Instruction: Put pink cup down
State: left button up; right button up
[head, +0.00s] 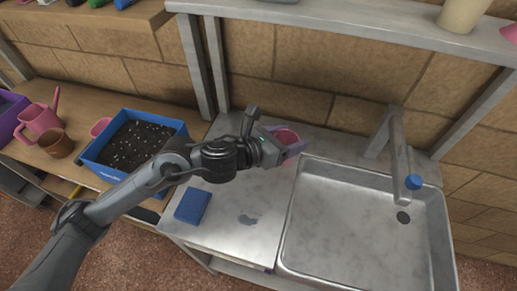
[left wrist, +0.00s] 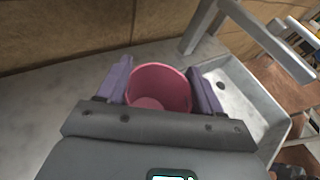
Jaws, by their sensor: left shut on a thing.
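The pink cup (left wrist: 160,88) is between the purple fingers of my left gripper (left wrist: 162,90) in the left wrist view, with its open rim towards the camera. The gripper is shut on it. In the head view the left gripper (head: 288,143) holds the pink cup (head: 287,136) over the metal counter (head: 262,210), just left of the sink. Most of the cup is hidden by the gripper there. I cannot tell whether its base touches the counter. My right gripper is in neither view.
The sink (head: 360,225) with its faucet (head: 398,160) lies right of the cup. A blue sponge (head: 193,206) is on the counter's left part. A blue soil box (head: 90,155), a pink watering can (head: 40,119) and a brown pot (head: 57,144) stand further left. A shelf (head: 340,22) runs above.

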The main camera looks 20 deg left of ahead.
pick_arm(q)
jog(key=shift+w+a+f+b, duration=0.5)
jog(key=shift+w+a+f, duration=0.25)
jog(key=shift+a+f, duration=0.85)
jog(key=shift+w+a+f+b, duration=0.55)
jog(key=shift+w+a+f, duration=0.15)
jog(key=shift+a+f, duration=0.85)
jog(key=shift+w+a+f+b, duration=0.5)
jog(key=shift+w+a+f, duration=0.25)
jog(key=shift+a+f, duration=0.8)
jog(key=shift+d+f, duration=0.25)
jog(key=shift+f, duration=0.05)
jog(key=shift+f, duration=0.15)
jog(key=o, duration=1.1)
jog(key=shift+o, duration=0.2)
